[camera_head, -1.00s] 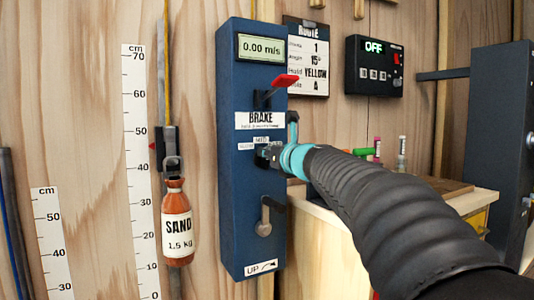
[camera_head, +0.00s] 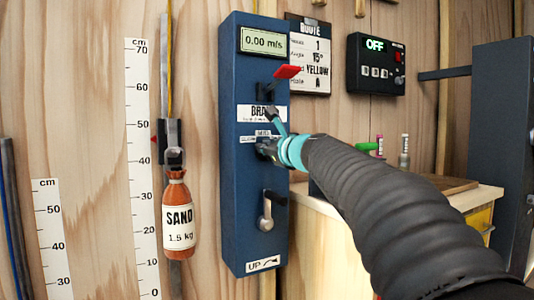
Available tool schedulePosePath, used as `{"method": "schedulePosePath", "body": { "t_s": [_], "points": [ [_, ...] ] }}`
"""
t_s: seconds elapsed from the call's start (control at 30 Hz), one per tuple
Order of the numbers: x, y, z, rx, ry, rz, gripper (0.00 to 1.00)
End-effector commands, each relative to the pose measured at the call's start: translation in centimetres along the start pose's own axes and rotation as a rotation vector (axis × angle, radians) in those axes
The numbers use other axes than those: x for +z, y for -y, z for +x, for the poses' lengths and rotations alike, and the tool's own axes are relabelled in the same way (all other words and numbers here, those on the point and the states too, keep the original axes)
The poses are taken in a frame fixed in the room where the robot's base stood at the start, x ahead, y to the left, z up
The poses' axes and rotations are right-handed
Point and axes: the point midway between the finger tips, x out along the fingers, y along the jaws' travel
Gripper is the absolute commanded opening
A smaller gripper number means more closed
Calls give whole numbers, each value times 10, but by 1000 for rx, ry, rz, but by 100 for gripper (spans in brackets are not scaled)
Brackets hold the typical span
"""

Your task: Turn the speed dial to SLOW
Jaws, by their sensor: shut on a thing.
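The speed dial sits on the front of a tall blue panel (camera_head: 235,200), below the BRAKE label (camera_head: 252,111). A SLOW label (camera_head: 247,139) is at its upper left and a MED label (camera_head: 263,132) above it. My gripper (camera_head: 265,148) is at the dial and shut on it. The gripper and wrist hide the dial and its pointer, so its setting cannot be read. The right-hand label is covered too.
A red-tipped brake lever (camera_head: 287,72) juts out above my gripper, and a crank (camera_head: 266,212) is below. The display (camera_head: 263,42) reads 0.00 m/s. A SAND bag (camera_head: 177,216) hangs at left. A wooden bench (camera_head: 335,235) stands behind my arm.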

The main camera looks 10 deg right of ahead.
Motion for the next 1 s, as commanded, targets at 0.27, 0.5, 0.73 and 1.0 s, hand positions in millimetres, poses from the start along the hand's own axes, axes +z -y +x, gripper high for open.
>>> {"method": "schedulePosePath", "body": {
  "t_s": [0.27, 0.5, 0.73, 1.0],
  "points": [
    [-2, -5, 0, 1, 0, -174, 0],
    [-2, -6, 0, 2, 0, -250, 0],
    [-2, -7, 0, 2, -1, -270, 0],
    [-1, -7, 0, 3, -1, -271, 0]
  ]
}}
